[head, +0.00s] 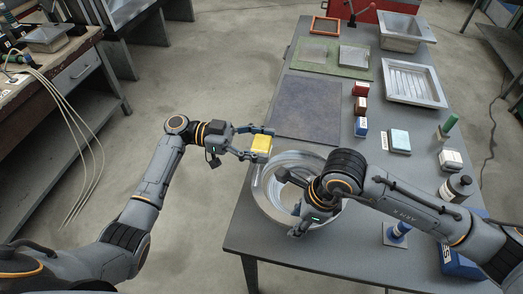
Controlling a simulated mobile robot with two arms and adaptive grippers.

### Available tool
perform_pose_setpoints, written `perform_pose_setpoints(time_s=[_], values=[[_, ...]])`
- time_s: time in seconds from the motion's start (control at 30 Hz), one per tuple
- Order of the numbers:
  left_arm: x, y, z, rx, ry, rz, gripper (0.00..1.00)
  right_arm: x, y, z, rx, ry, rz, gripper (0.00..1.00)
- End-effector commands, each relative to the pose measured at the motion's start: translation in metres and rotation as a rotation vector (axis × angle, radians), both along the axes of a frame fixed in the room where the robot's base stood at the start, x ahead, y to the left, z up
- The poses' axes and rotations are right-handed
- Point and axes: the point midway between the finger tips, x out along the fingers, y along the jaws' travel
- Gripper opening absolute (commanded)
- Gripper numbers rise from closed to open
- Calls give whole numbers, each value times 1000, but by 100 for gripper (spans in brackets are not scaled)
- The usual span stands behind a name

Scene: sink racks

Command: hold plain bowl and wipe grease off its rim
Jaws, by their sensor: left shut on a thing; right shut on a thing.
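The plain bowl (263,199) is a wide, shiny metal bowl at the near left part of the grey table. My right gripper (292,203) reaches over it from the right and is shut on it; the wrist and fingers hide much of its inside and right side. My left gripper (265,145) is shut on a yellow sponge (260,145) just above and beyond the bowl's far left rim. I cannot tell whether the sponge touches the rim. No grease can be made out on the rim at this size.
A dark blue-grey mat (308,107) lies beyond the bowl. Small blocks, a light blue sponge (399,137), a dark bottle (457,187) and a blue box (460,262) line the right side. A metal tray (437,95) stands at the back right.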

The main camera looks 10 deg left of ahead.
Motion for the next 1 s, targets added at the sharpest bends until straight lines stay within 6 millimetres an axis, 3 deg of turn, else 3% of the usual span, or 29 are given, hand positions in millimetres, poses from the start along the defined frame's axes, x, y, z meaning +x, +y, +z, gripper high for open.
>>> perform_pose_setpoints(time_s=[0.5,1.0], values=[[0,0,44,-1,-3,1,34,-1,0,-2,-2,3,0,10],[0,0,45,-1,-1,1,34,-1,0,-2,-2,3,0,10]])
